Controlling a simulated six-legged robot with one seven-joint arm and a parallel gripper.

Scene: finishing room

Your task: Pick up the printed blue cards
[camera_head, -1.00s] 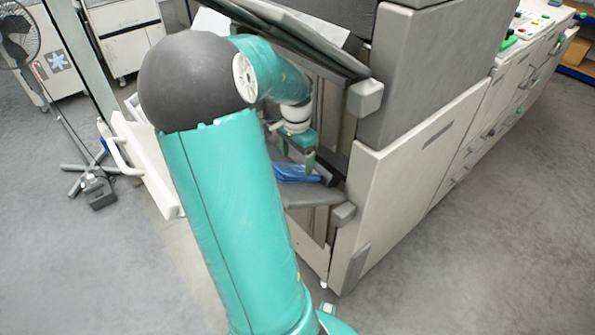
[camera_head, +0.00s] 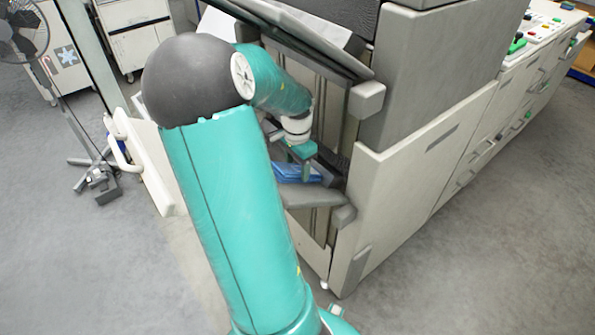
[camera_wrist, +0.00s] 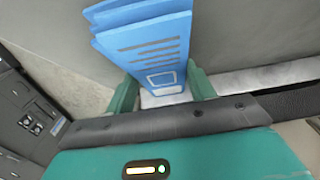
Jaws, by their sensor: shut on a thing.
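The printed blue cards (camera_wrist: 150,45) form a small stack with dark lines and a white-framed box printed on top. In the wrist view they lie between the two green fingers of my gripper (camera_wrist: 162,92), which is shut on them. In the head view the blue cards (camera_head: 298,173) show at the grey output tray (camera_head: 312,196) of the large machine. My gripper (camera_head: 306,170) is at the cards there, and my arm hides part of them. I cannot tell whether the cards still touch the tray.
The beige and grey machine (camera_head: 400,190) stands close on the right of the tray, with a dark slanted cover (camera_head: 300,40) above. A white open panel (camera_head: 150,165) is left of my arm. A fan (camera_head: 95,165) stands farther left. Grey floor is free at the lower right.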

